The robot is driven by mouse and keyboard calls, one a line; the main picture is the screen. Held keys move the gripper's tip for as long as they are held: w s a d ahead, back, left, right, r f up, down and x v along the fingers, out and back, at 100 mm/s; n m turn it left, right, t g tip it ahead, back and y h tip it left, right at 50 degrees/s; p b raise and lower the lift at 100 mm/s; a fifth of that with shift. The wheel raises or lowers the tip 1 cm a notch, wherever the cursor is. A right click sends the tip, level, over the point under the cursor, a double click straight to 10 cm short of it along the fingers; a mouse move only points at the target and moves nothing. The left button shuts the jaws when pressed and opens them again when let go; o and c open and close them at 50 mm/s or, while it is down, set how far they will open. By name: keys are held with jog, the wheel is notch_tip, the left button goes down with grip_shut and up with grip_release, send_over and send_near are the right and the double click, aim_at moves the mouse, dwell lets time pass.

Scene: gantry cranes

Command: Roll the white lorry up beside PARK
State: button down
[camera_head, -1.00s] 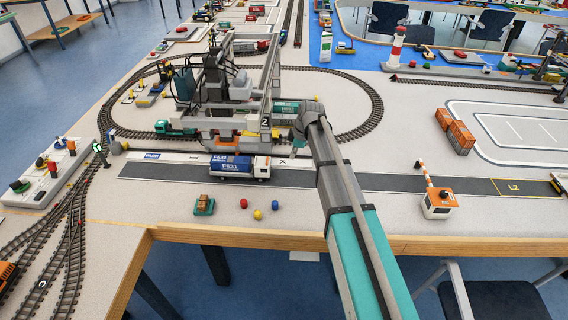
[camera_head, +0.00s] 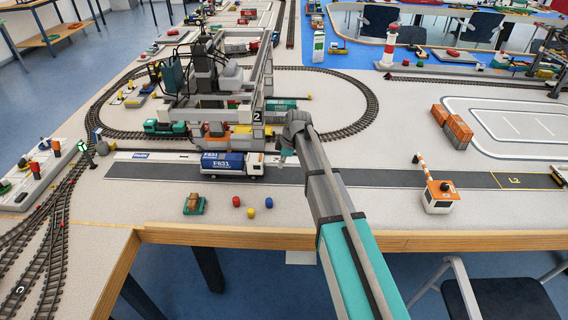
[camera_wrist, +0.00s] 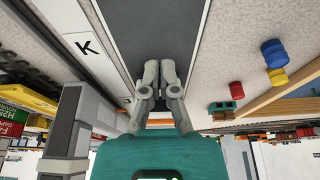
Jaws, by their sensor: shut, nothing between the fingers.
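The white lorry (camera_head: 234,165), with a white cab at its right end and a blue load, stands on the dark road strip. The blue PARK label (camera_head: 141,155) is on a pale strip along the road's far side, left of the lorry. My gripper (camera_head: 285,155) is just right of the lorry's cab, above the road; a gap or contact with the cab cannot be told. In the wrist view my gripper (camera_wrist: 160,74) has its fingers together over the dark road, with nothing between them.
A grey gantry crane (camera_head: 262,95) stands behind the lorry, over the rail loop. An orange-and-white barrier booth (camera_head: 439,198) stands right. The road left of the lorry looks clear.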

aim_at(265, 175)
jog(key=shift+b+x, duration=1.5)
jog(key=shift+x, duration=0.35)
jog(key=shift+a+r, duration=0.25)
jog(key=shift+a, duration=1.65)
jog(key=shift+w, duration=0.15)
